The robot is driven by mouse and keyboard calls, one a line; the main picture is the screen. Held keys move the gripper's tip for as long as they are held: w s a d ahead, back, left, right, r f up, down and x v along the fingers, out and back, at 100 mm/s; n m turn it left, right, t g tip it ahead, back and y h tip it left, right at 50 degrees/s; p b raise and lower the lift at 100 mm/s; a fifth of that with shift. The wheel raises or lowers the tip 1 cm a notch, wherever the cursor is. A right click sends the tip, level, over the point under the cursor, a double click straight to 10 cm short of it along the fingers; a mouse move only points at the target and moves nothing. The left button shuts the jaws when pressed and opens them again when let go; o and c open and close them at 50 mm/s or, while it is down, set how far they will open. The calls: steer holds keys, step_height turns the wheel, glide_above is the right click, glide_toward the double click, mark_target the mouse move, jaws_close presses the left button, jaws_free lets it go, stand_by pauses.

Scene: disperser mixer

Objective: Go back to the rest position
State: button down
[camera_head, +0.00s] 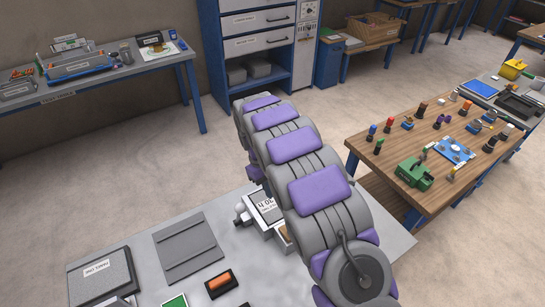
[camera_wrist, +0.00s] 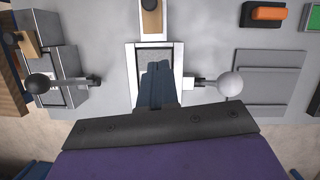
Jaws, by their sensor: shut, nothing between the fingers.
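My gripper (camera_wrist: 157,66) shows in the wrist view with its two dark blue fingers together and empty. Its fingertips lie over a grey square pad in a silver frame (camera_wrist: 129,75); I cannot tell whether they touch it. A white ball knob (camera_wrist: 229,84) on a short rod stands just right of the fingers. In the head view my grey and purple arm reaches over the light table, and it hides my gripper. A silver device with a labelled face (camera_head: 266,206) partly shows left of the arm.
The light table (camera_head: 140,226) also holds a grey plate (camera_head: 187,249), an orange switch (camera_head: 220,282) and a dark box (camera_head: 100,273). A black ball knob (camera_wrist: 38,83) stands left in the wrist view. A wooden table (camera_head: 392,150) with small parts stands right. Open floor lies behind.

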steer(key=s+d+r+m+y+b, duration=0.15)
steer(key=s+d+r+m, duration=0.35)
steer(key=s+d+r, duration=1.05)
steer(key=s+d+f+m+b, duration=0.1)
steer(key=s, duration=1)
steer(key=s+d+f+m+y+b, duration=0.1)
steer(key=s+d+m, duration=0.1)
steer(key=s, duration=0.9)
steer(key=shift+s+f+m+t+b, duration=0.3)
steer(key=shift+s+f+t+b, duration=0.05)
steer(key=shift+f+t, duration=0.05)
steer(key=shift+w, duration=0.1)
